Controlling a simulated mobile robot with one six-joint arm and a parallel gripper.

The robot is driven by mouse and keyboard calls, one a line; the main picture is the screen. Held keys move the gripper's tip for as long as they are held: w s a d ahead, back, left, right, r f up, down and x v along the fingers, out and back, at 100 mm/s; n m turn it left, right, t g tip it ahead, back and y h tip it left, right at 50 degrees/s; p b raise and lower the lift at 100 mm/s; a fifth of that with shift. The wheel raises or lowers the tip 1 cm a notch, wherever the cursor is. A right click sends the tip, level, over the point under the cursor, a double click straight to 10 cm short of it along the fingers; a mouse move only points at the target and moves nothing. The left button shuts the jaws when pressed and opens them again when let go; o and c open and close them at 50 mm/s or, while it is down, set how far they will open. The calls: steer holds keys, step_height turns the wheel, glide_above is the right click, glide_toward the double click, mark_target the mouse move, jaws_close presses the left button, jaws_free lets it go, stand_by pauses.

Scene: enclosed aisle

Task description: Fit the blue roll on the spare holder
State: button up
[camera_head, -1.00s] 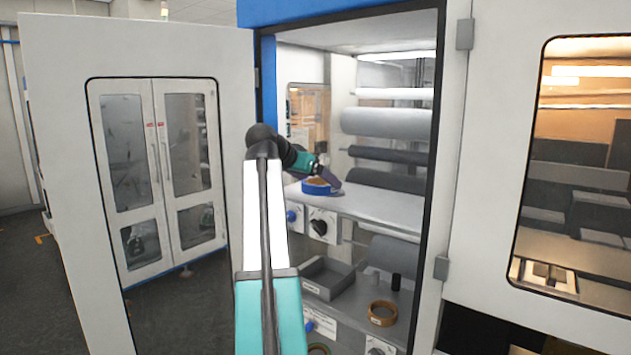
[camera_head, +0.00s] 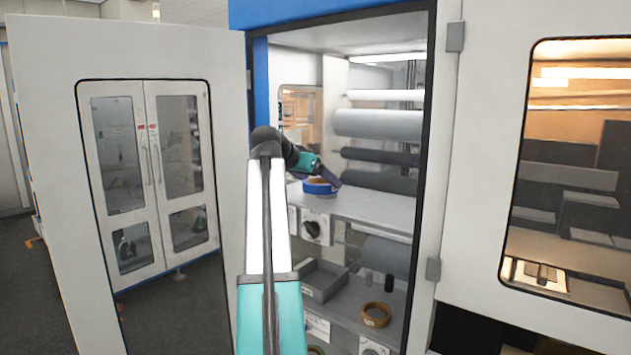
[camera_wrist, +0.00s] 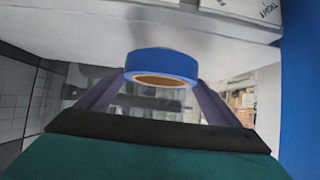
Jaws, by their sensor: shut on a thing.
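The blue roll (camera_head: 320,187) is a short, wide ring with a brown core. My gripper (camera_head: 328,180) is shut on it inside the open cabinet, by the grey shelf's left front edge. In the wrist view the blue roll (camera_wrist: 162,64) sits between my two fingers, its core partly visible. I cannot tell whether it touches the shelf. A white panel below the shelf carries a dark round fitting (camera_head: 313,228), just below the roll; I cannot tell whether this is the spare holder.
The grey shelf (camera_head: 375,212) has a clear top, with several grey rollers behind it. Below are a grey tray (camera_head: 325,284), a small black cylinder (camera_head: 389,284) and a brown roll (camera_head: 376,315). The open door (camera_head: 50,150) stands left; the cabinet's right frame (camera_head: 425,150) bounds the opening.

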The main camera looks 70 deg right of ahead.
steer(key=shift+s+d+f, duration=0.1)
steer(key=shift+s+d, duration=0.1)
steer(key=shift+d, duration=0.65)
steer(key=shift+s+d, duration=0.2)
steer(key=shift+d, duration=0.6)
steer(key=shift+f, duration=1.1)
steer(key=o, duration=1.1)
steer(key=shift+a+b, duration=0.2)
steer(key=shift+b, duration=0.1)
steer(key=b+v, duration=0.5)
steer(key=v, duration=0.8)
steer(key=shift+a+r, duration=0.2)
steer(key=shift+r, duration=0.05)
